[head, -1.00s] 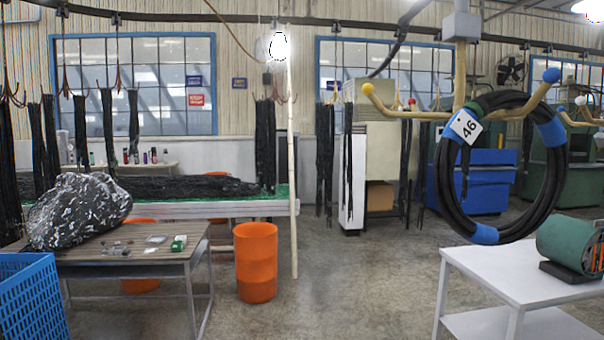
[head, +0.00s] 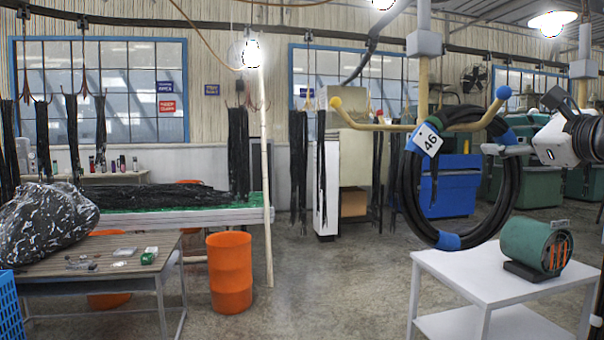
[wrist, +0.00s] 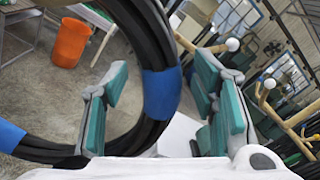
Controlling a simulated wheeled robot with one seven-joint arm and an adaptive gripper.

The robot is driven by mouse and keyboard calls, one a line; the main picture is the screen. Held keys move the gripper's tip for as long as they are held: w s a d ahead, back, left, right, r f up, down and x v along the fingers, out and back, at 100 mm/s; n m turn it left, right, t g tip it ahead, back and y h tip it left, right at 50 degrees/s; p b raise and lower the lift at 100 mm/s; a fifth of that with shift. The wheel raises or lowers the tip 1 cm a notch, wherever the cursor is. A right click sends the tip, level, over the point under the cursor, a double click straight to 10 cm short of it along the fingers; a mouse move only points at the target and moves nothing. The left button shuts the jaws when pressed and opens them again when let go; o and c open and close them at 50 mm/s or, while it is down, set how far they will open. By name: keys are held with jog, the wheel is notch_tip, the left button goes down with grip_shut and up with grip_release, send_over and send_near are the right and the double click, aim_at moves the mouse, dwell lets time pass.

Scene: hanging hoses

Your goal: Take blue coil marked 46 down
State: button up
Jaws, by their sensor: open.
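The black hose coil with blue bands (head: 402,195) hangs upright on the right arm of a yellow hook stand (head: 423,95). Its white tag (head: 428,139) reads 46. My gripper (head: 508,149) is at the coil's right side, near a blue band, with its fingers pointing left. In the wrist view, the green-padded fingers (wrist: 160,105) are spread apart. The coil's side with a blue band (wrist: 160,92) lies between them in the picture, with gaps on both sides. The left finger shows against the ring's opening. I cannot tell the exact depth.
A white table (head: 480,275) with a green cylindrical machine (head: 535,245) stands below and right of the coil. The hook's ball tips (head: 503,92) rise close above my gripper. An orange bin (head: 230,272) and wooden table (head: 110,258) are left. The floor between is clear.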

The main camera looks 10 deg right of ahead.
jog(key=shift+w, duration=0.45)
grip_shut()
notch_tip(320, 180, up, 10)
jog(key=shift+r+p, duration=0.1)
jog(key=shift+p, duration=0.5)
